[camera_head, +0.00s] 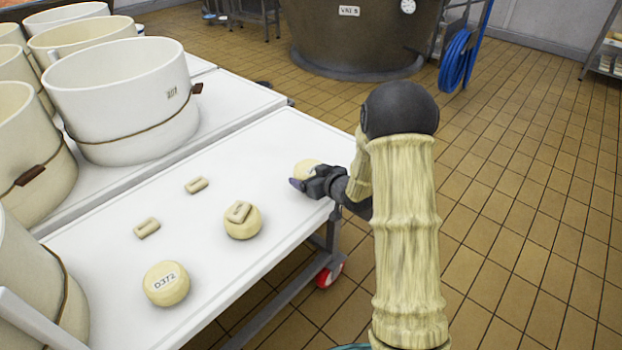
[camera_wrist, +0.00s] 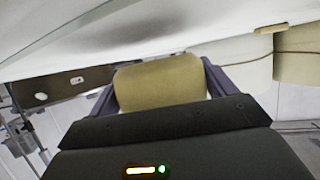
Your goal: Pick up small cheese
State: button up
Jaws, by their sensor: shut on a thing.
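My gripper (camera_head: 306,184) is at the right side of the white table and shut on a pale yellow round cheese (camera_head: 304,168). In the wrist view that cheese (camera_wrist: 160,82) sits between both fingers. I cannot tell whether it touches the table. A round cheese marked D372 (camera_head: 166,284) lies near the table's front. Another round cheese (camera_head: 242,227) stands mid-table with a small oblong piece (camera_head: 239,211) on top. Two more small oblong pieces lie flat, one (camera_head: 196,185) farther back and one (camera_head: 147,228) to the left.
The white table (camera_head: 240,150) is bare between the cheeses. Several large cream tubs (camera_head: 125,95) with bands stand along the left. A big brown vat (camera_head: 355,50), a blue hose (camera_head: 456,60) and a tiled floor (camera_head: 520,170) are beyond. A red caster (camera_head: 329,275) shows under the table.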

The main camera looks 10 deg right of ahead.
aim_at(310, 167)
notch_tip(310, 167, up, 8)
jog(key=p, duration=0.3)
jog(key=shift+f, duration=0.1)
jog(key=shift+w+a, duration=0.1)
jog(key=shift+a, duration=0.05)
